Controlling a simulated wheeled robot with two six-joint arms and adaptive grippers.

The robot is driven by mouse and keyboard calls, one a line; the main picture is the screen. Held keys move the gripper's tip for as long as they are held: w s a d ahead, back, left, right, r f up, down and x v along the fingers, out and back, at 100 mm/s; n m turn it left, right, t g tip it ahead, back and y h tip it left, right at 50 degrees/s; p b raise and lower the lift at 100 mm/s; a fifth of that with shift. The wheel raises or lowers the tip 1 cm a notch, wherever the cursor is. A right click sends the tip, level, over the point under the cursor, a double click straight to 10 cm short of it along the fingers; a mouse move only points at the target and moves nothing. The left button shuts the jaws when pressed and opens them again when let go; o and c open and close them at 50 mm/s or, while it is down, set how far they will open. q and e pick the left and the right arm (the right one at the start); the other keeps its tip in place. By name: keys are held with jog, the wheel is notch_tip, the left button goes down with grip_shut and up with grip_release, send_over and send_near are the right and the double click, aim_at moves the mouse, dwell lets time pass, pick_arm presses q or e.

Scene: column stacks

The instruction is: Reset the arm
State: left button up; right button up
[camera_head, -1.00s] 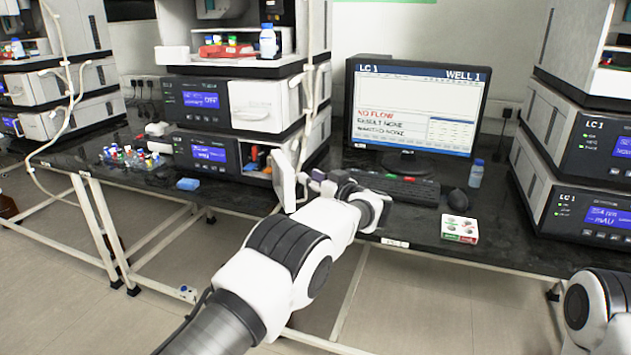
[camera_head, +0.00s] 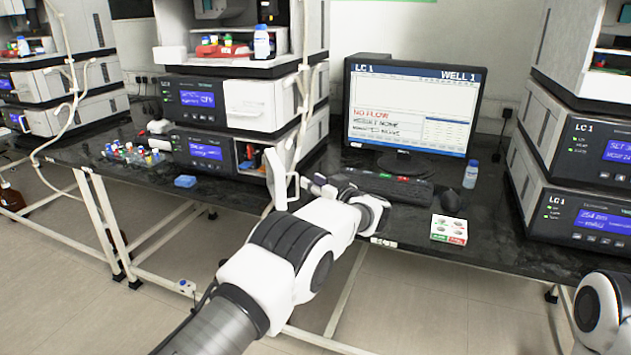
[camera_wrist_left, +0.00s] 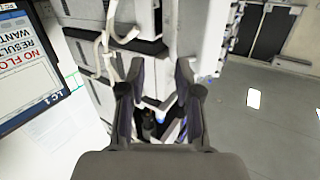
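My left arm reaches from the bottom of the head view toward the bench. My left gripper (camera_head: 318,186) is above the bench's front edge, beside the open white door (camera_head: 277,180) of the lower LC module. In the left wrist view, its two dark fingers (camera_wrist_left: 157,78) stand apart with nothing clearly held between them. The head view does not show clearly whether the gripper touches the door. A white link of my right arm shows at the lower right; the right gripper is out of view.
The black bench (camera_head: 330,213) carries LC stacks (camera_head: 205,95) on the left and another stack (camera_head: 590,140) on the right. A monitor (camera_head: 413,107), keyboard (camera_head: 385,185), mouse (camera_head: 451,200), bottle (camera_head: 471,174) and small box (camera_head: 449,229) stand between. Vials (camera_head: 130,153) and a blue block (camera_head: 185,181) lie left. The floor is open.

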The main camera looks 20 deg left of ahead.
pick_arm(q)
jog(key=shift+d+r, duration=0.1)
jog(key=s+a+f+m+t+h+p, duration=0.1)
jog(key=s+a+f+m+h+p, duration=0.2)
jog(key=f, duration=0.4)
jog(key=s+a+f+m+h+p, duration=0.1)
jog(key=s+a+f+m+p, duration=0.2)
jog(key=f, duration=0.4)
jog(key=s+a+f+m+g+h+p, duration=0.1)
jog(key=s+f+m+g+h, duration=0.2)
jog(key=s+f, duration=0.9)
jog(key=s+d+g+h+p, duration=0.2)
jog(key=s+g+h, duration=0.1)
jog(key=s, duration=1.6)
jog(key=s+d+r+g+h+p, duration=0.1)
jog(key=s+g, duration=0.4)
jog(key=s, duration=1.5)
jog(key=d+h+p, duration=0.1)
jog(key=d+h, duration=0.1)
jog(key=shift+r+h, duration=0.25)
jog(key=shift+h, duration=0.05)
jog(key=shift+a, duration=0.1)
